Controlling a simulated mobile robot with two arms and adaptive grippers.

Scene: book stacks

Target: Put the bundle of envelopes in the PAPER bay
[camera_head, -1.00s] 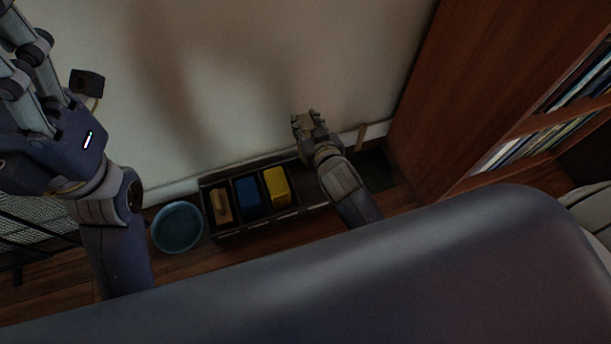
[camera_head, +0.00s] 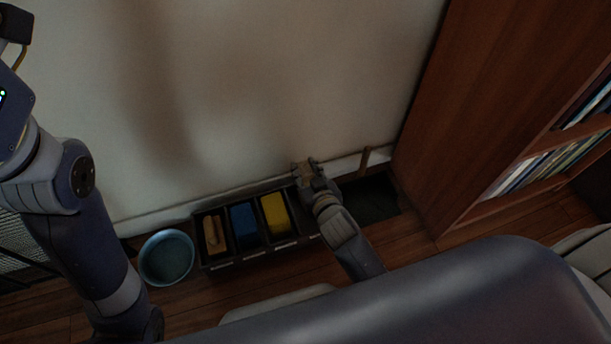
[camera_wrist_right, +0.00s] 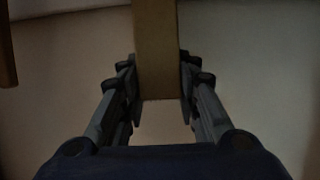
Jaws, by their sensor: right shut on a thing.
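My right gripper (camera_head: 306,170) is shut on a tan, flat-sided block, which looks like the bundle of envelopes (camera_wrist_right: 156,50). In the right wrist view the bundle stands between the two fingers and runs out past the top edge. My left gripper's fingers are out of view.
Left bays hold a brown thing (camera_head: 211,234), a blue thing (camera_head: 244,226) and a yellow thing (camera_head: 276,215). A dark bay (camera_head: 372,203) right of my forearm looks empty. A blue round tub (camera_head: 167,258) stands left; a wooden bookcase (camera_head: 420,130) stands right.

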